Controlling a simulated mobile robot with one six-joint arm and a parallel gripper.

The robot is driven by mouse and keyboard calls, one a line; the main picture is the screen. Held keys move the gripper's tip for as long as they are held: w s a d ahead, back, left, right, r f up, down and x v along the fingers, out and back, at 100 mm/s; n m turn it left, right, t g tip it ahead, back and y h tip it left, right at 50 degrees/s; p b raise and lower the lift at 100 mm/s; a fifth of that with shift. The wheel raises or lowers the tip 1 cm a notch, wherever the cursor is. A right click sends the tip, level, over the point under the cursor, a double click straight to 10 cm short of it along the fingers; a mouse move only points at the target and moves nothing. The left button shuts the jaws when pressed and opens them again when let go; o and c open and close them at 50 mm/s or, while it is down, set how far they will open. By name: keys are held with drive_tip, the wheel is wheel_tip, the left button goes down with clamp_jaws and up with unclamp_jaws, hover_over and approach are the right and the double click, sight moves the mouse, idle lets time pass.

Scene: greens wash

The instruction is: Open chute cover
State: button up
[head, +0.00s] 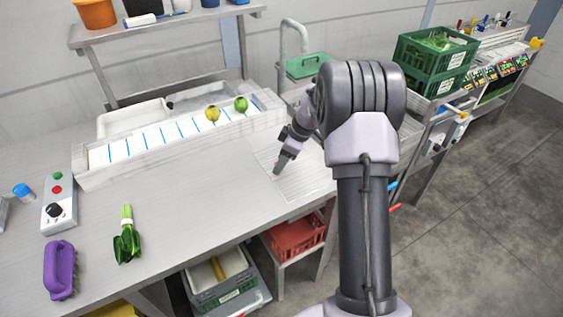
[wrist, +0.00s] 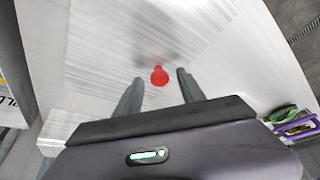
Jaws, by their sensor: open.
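A red knob (wrist: 159,75) stands on a pale brushed-metal plate (wrist: 125,30), which looks like the chute cover, in the wrist view. The plate lies flat in the counter, and no gap shows along its visible edges. My gripper (wrist: 160,77) is open, with one finger on each side of the knob in the picture. Clear space shows between the knob and both fingers; I cannot tell the height difference. The knob does not show there.
A wash trough (head: 180,140) with a yellow and a green round item lies behind. Leafy greens (head: 127,240), a purple handled tool (head: 60,270) and a button box (head: 58,205) sit at left. A red crate (head: 295,238) is below the counter. The counter's middle is clear.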

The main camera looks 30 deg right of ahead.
clamp_jaws()
idle(1.4)
